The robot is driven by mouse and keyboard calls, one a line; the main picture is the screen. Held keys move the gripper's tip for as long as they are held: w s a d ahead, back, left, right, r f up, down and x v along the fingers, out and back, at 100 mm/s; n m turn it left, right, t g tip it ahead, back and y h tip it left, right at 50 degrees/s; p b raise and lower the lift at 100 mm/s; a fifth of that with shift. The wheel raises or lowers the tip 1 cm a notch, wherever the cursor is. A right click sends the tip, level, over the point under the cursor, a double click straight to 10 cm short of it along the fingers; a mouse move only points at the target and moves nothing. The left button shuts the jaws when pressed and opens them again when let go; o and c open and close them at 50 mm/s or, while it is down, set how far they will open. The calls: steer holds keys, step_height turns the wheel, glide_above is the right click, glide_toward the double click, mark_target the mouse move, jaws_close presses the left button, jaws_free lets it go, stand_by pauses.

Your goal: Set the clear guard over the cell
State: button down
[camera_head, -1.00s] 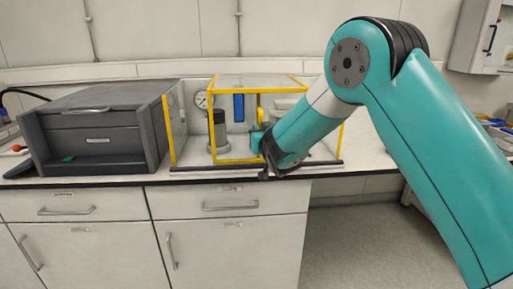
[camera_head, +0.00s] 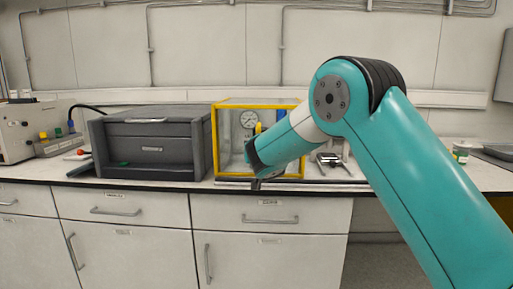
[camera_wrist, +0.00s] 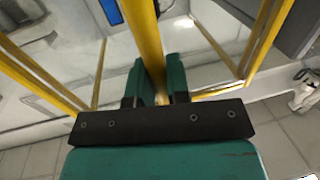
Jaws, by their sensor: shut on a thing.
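The clear guard (camera_head: 216,140) is a see-through box with a yellow frame, upright on the bench right of the grey cabinet. My gripper (camera_head: 258,178) is low at its front, right of the middle, partly hidden by my arm. In the wrist view my gripper's teal fingers (camera_wrist: 158,82) are shut around a yellow bar (camera_wrist: 146,38) of the guard. The cell's round gauge (camera_head: 250,118) shows through the clear panel; most of the cell is hidden by my arm and the frame. A dark rail (camera_head: 325,184) runs along the bench front.
The grey drawer cabinet (camera_head: 152,145) stands close against the guard's left side. Right of the guard is a small dark-topped stand (camera_head: 330,158). An instrument with a yellow part (camera_head: 45,145) stands far left.

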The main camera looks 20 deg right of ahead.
steer(key=shift+a, duration=0.2)
steer(key=c, duration=1.1)
jaws_free()
steer(key=shift+w+a, duration=0.1)
steer(key=shift+a, duration=0.05)
steer(key=shift+s, duration=0.25)
steer(key=b+v, duration=0.4)
steer(key=v, duration=1.3)
